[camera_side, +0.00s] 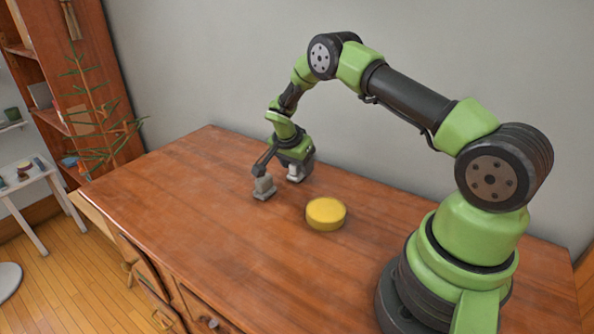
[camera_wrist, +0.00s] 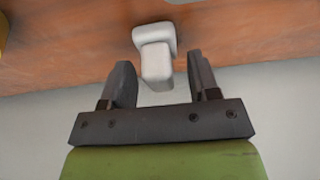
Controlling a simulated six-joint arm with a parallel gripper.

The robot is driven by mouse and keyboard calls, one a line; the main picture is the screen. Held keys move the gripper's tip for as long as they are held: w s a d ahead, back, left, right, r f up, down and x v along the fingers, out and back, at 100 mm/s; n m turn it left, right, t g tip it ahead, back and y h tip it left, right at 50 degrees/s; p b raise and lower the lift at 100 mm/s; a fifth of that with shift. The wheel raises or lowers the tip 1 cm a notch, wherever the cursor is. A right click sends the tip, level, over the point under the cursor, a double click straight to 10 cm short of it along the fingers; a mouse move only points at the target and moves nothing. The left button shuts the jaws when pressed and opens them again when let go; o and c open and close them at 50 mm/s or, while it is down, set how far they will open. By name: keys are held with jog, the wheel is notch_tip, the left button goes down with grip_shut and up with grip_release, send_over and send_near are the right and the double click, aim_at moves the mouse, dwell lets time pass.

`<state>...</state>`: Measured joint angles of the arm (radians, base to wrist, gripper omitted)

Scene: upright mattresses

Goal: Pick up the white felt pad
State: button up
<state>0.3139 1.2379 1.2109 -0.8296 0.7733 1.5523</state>
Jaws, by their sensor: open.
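My gripper (camera_side: 280,180) is low over the left back part of the table, with its jaws apart. In the wrist view its two dark fingers (camera_wrist: 160,66) are open. A pale whitish block (camera_wrist: 155,40) with a wider end shows between and beyond the fingertips. It looks like the white felt pad, though its felt surface is not clear.
A yellow round disc (camera_side: 326,213) lies on the brown wooden table (camera_side: 180,190), right of and nearer than the gripper. Its edge also shows in the wrist view (camera_wrist: 2,38). The table's left part is clear. A grey wall (camera_side: 220,60) stands behind.

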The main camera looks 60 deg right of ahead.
jog(key=c, duration=0.9)
jog(key=shift+r, duration=0.1)
notch_tip(320, 180, up, 10)
jog(key=shift+f, duration=0.1)
jog(key=shift+o, duration=0.8)
jog(key=shift+c, duration=0.8)
